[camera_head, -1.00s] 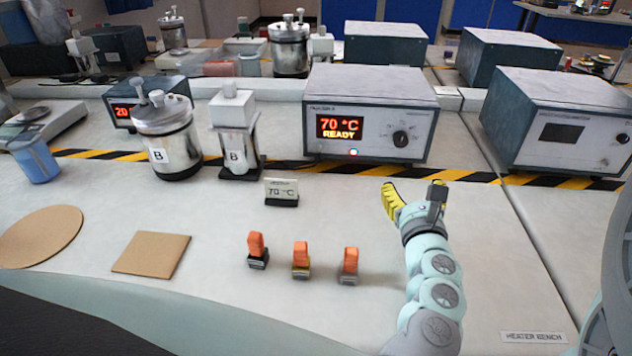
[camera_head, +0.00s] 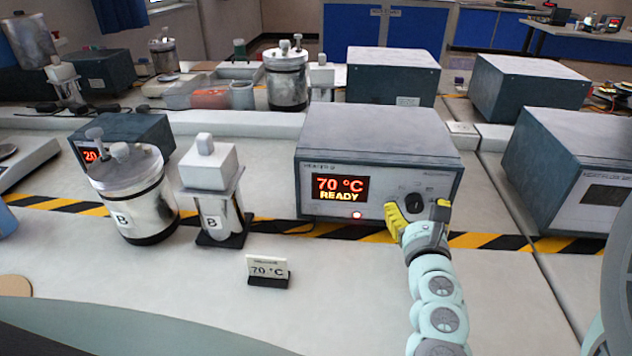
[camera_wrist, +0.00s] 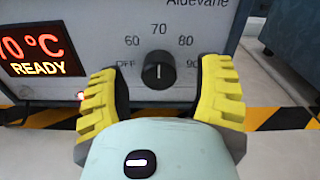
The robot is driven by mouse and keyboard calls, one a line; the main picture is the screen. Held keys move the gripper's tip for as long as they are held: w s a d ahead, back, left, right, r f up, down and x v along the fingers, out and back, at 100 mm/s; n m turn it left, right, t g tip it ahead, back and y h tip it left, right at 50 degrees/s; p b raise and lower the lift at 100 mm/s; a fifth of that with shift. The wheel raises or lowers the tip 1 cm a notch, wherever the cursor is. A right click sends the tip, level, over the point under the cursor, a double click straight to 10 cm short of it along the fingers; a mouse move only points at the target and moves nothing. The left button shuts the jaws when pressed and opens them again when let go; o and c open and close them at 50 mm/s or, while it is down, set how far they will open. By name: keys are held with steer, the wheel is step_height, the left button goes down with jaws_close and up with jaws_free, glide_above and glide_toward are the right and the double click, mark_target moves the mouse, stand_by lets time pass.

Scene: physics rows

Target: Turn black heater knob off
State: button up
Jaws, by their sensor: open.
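The black heater knob (camera_head: 413,203) is on the front right of the grey heater box (camera_head: 385,130). In the wrist view the knob (camera_wrist: 159,76) has its white mark pointing straight up at 70, on a dial running from OFF at the left to 90 at the right. The heater display (camera_head: 340,188) reads 70 °C READY, with a red light below it. My gripper (camera_head: 418,211) is open in front of the knob. In the wrist view its yellow fingers (camera_wrist: 160,92) stand either side of and below the knob, apart from it.
A metal vessel marked B (camera_head: 135,195) and a white-capped container marked B (camera_head: 213,190) stand left of the heater. A 70 °C sign (camera_head: 268,271) stands in front. Another box (camera_head: 580,165) is at the right. The bench before the heater is mostly clear.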

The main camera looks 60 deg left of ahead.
steer(key=shift+s, duration=0.1)
jaws_close()
stand_by(0.7)
